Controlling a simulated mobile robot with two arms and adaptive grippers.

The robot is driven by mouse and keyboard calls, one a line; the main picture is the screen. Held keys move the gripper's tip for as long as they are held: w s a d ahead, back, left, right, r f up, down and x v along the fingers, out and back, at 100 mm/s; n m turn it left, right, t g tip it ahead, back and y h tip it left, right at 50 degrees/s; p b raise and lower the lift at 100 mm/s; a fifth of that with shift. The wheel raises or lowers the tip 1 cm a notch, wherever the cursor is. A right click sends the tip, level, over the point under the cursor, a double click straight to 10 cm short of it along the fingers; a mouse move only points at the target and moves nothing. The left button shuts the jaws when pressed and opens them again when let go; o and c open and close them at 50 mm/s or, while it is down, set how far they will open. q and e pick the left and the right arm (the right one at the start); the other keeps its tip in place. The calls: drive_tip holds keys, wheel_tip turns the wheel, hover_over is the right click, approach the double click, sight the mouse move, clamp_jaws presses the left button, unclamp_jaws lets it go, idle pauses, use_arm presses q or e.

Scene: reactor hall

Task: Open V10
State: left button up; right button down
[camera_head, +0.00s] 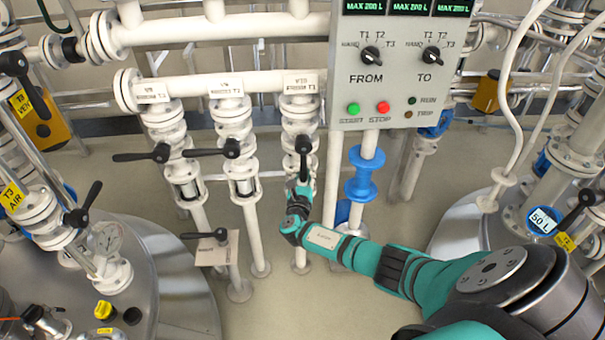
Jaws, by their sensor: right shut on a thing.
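Three white vertical pipes with valves hang from a manifold, each under a small white label. The label on the rightmost one (300,84) looks like V10, but its print is small. That valve's black lever (303,148) points downward, in line with its pipe. My right gripper (303,182) is shut on the lower end of this lever and partly hides it. My right arm reaches there from the lower right. My left gripper is out of view.
The neighbouring levers, on the middle valve (230,148) and the left valve (160,153), lie sideways. A control panel (395,85) hangs right of the valve, above my arm. Steel vessels stand at left (170,270) and right (462,228). Bare floor shows between.

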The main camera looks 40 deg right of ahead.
drive_tip(key=shift+s+a+f, duration=0.2)
drive_tip(key=shift+f, duration=0.25)
drive_tip(key=c, duration=1.7)
unclamp_jaws()
drive_tip(key=o, duration=0.5)
drive_tip(key=shift+s+r, duration=0.15)
drive_tip(key=shift+r, duration=0.2)
drive_tip(key=shift+o, duration=0.3)
drive_tip(key=shift+d, duration=0.1)
drive_tip(key=v, duration=1.2)
